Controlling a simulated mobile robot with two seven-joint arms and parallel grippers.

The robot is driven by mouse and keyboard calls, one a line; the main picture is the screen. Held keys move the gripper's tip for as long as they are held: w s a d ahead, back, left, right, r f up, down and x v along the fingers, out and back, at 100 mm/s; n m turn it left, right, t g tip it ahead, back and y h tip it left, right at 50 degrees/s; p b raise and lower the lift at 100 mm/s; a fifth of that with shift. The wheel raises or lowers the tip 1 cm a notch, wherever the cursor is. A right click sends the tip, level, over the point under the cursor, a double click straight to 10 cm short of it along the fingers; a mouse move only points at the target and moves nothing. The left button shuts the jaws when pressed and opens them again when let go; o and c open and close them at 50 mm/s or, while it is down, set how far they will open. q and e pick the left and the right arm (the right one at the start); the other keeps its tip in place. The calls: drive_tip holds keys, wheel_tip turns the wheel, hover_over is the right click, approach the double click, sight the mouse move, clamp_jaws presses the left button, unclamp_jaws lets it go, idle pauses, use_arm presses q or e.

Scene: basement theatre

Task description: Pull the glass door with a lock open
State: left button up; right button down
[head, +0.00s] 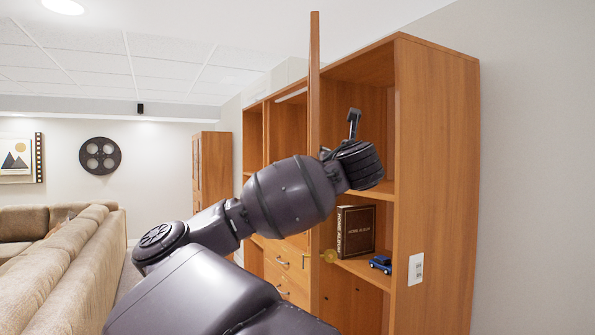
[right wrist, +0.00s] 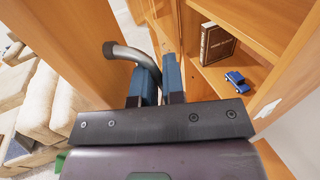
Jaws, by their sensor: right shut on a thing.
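The wooden-framed door (head: 314,80) stands swung out from the cabinet (head: 437,180), seen nearly edge-on in the head view, so its glass cannot be made out. A small brass-coloured piece (head: 329,256), perhaps the lock, shows beside its lower edge. In the right wrist view the door panel (right wrist: 75,45) is on the left, with a curved metal handle (right wrist: 125,51). My right gripper (right wrist: 155,84) is shut on this handle. In the head view my right arm crosses in front of the door and its fingertips are not clear. My left gripper is not in view.
The open compartment holds a brown album (head: 356,231) and a blue toy car (head: 380,264). Drawers (head: 285,262) sit left of the door. A beige sofa (head: 75,255) stands at the left. An outlet (head: 416,269) is on the cabinet's side.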

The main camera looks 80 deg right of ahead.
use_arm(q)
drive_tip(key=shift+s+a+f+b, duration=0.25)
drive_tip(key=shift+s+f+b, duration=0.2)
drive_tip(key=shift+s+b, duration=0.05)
use_arm(e)
drive_tip(key=shift+s+d+n+t+y, duration=0.15)
drive_tip(key=shift+s+t, duration=0.1)
drive_tip(key=shift+s, duration=0.35)
drive_tip(key=shift+s+d+n+t+y, duration=0.1)
drive_tip(key=shift+s+d+n+t, duration=0.1)
drive_tip(key=shift+s, duration=0.4)
drive_tip(key=shift+s+d+n+t+y, duration=0.15)
drive_tip(key=shift+s+t, duration=0.1)
drive_tip(key=shift+s, duration=0.35)
drive_tip(key=c, duration=1.5)
unclamp_jaws()
use_arm(q)
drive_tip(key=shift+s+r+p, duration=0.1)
drive_tip(key=shift+p, duration=0.25)
use_arm(e)
drive_tip(key=shift+v, duration=5.4)
